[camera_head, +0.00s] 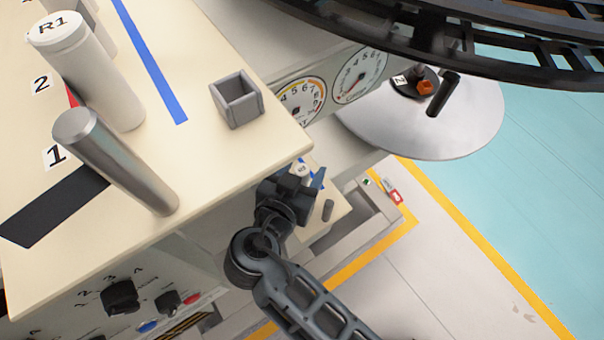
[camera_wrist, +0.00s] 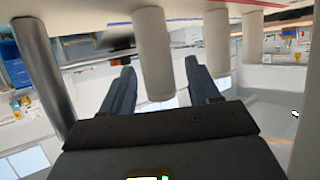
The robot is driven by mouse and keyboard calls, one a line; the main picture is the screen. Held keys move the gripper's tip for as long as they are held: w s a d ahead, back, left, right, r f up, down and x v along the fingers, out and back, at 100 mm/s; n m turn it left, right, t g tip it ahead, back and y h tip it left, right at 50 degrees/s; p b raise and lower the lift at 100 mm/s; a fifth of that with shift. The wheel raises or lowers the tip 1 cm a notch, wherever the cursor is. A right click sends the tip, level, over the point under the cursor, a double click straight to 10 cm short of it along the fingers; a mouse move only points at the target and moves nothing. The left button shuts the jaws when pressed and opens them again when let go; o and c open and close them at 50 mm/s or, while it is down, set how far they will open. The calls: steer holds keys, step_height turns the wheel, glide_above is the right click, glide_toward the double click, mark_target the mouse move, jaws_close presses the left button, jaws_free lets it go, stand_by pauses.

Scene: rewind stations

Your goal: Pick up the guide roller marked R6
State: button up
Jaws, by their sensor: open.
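No marking R6 is readable in either view. In the head view, a white roller marked R1 (camera_head: 95,75) and a bare grey metal roller (camera_head: 118,165) stand upright on the cream machine top (camera_head: 210,165). My gripper (camera_head: 309,172) is beside the top's right corner, seen from behind. In the wrist view its two dark fingers (camera_wrist: 160,82) are apart, and a pale roller (camera_wrist: 152,52) shows in line with the gap between them. Its marking is hidden, and I cannot tell how far away it is. More pale rollers (camera_wrist: 216,42) show to the right and a dark metal roller (camera_wrist: 42,75) to the left.
A small grey open box (camera_head: 237,102) sits on the machine top near its right edge. Round gauges (camera_head: 360,75) and a silver disc (camera_head: 430,120) lie beyond it. A large black wheel (camera_head: 470,45) crosses the upper right. The floor at right is clear, with yellow lines.

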steer(key=c, duration=1)
steer(key=shift+c, duration=0.2)
